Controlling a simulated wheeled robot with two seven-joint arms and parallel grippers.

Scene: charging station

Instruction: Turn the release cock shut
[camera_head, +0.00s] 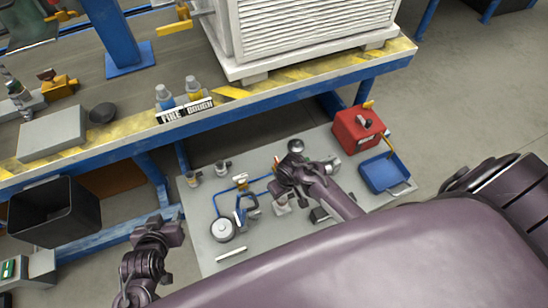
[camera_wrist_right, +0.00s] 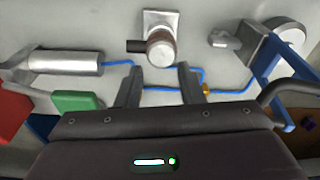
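Below my right gripper (camera_head: 287,180) is a grey panel with a blue line. I cannot tell for sure which is the cock. The right gripper's fingers (camera_wrist_right: 158,88) are apart with nothing held between them, short of the plated fitting. My left gripper (camera_head: 168,232) hangs left of the panel, its fingers unclear.
The panel (camera_head: 202,207) also holds a round gauge (camera_head: 222,229), a blue stand (camera_head: 244,212) and a silver cylinder (camera_wrist_right: 62,63). A red box (camera_head: 352,137) and blue tray (camera_head: 384,174) lie right. A workbench (camera_head: 300,90) stands behind; a black bin (camera_head: 55,212) is left.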

